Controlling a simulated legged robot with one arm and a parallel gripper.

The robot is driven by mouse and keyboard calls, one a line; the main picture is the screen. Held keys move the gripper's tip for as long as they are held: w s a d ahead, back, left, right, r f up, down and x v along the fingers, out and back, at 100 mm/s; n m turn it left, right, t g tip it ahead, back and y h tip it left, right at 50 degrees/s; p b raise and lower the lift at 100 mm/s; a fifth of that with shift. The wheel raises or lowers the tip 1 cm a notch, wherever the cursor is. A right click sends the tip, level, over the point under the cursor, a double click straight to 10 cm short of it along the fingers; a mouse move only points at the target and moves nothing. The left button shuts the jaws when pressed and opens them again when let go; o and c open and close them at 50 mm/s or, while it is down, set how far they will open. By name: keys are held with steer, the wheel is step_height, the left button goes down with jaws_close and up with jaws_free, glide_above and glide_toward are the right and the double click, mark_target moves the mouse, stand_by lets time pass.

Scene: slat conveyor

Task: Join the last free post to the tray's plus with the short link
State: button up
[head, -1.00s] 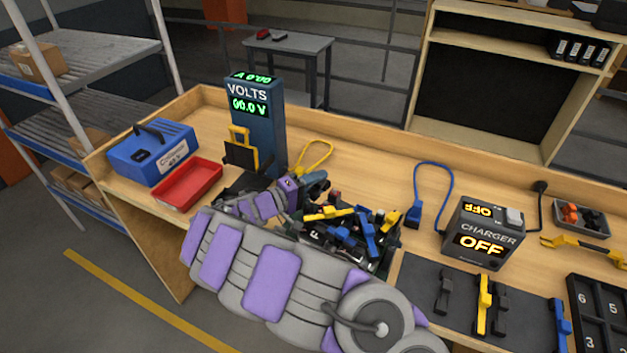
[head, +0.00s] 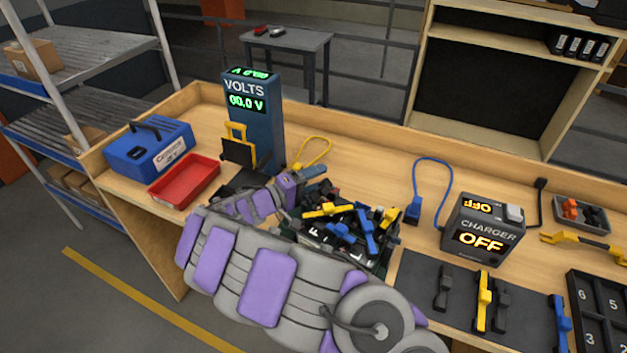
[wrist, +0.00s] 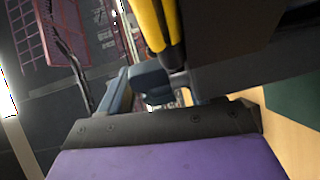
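The black tray (head: 375,270) is crowded with dark blocks and yellow, blue, red and black link pieces. A yellow link (head: 327,211) lies across its top left, and a blue link (head: 367,234) stands near its middle. I cannot tell the last free post or the plus. My gripper (head: 317,171) is behind the tray's left end, at the foot of the volt meter (head: 255,122). Its blue-grey fingers (wrist: 145,88) show in the wrist view below a yellow bar (wrist: 158,22). Whether they hold anything is hidden. I cannot tell which piece is the short link.
My arm covers the tray's left front. A yellow cable (head: 316,152) loops behind my gripper. The charger (head: 482,232), reading OFF, stands right of the tray, with a blue cable (head: 450,180). A red bin (head: 184,182) is at left.

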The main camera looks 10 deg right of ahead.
steer(key=shift+o, duration=0.9)
steer(key=shift+d, duration=0.1)
steer(key=p+v, duration=0.2)
steer(key=v, duration=1.5)
steer(key=shift+a+p, duration=0.25)
steer(key=shift+p, duration=0.05)
